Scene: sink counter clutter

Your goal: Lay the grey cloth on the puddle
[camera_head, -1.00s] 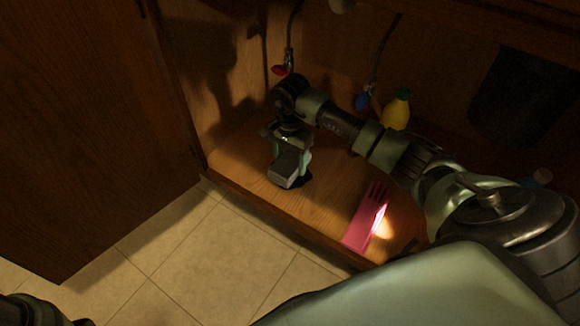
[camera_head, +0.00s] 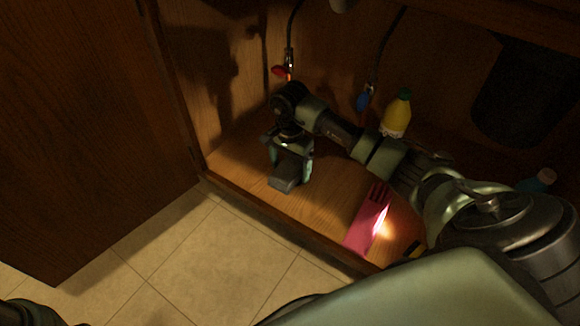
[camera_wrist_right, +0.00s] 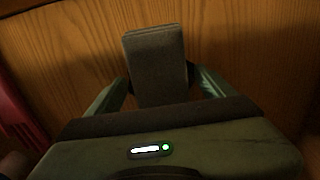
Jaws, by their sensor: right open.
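The grey cloth (camera_head: 284,178) is a small folded block near the front edge of the cabinet floor. It also shows in the right wrist view (camera_wrist_right: 157,65), between the fingers. My right gripper (camera_head: 290,168) is open and points down over the cloth, one finger on either side of it. In the wrist view the fingers of my right gripper (camera_wrist_right: 158,92) stand apart around the cloth's near part. I cannot make out the puddle; the gripper and cloth hide part of the floor there.
A pink glove (camera_head: 366,222) lies at the front edge, right of the gripper. A yellow bottle with a green cap (camera_head: 396,118) stands behind my right forearm. Red (camera_head: 280,71) and blue (camera_head: 363,102) valves hang at the back. A dark bin (camera_head: 520,95) is at right.

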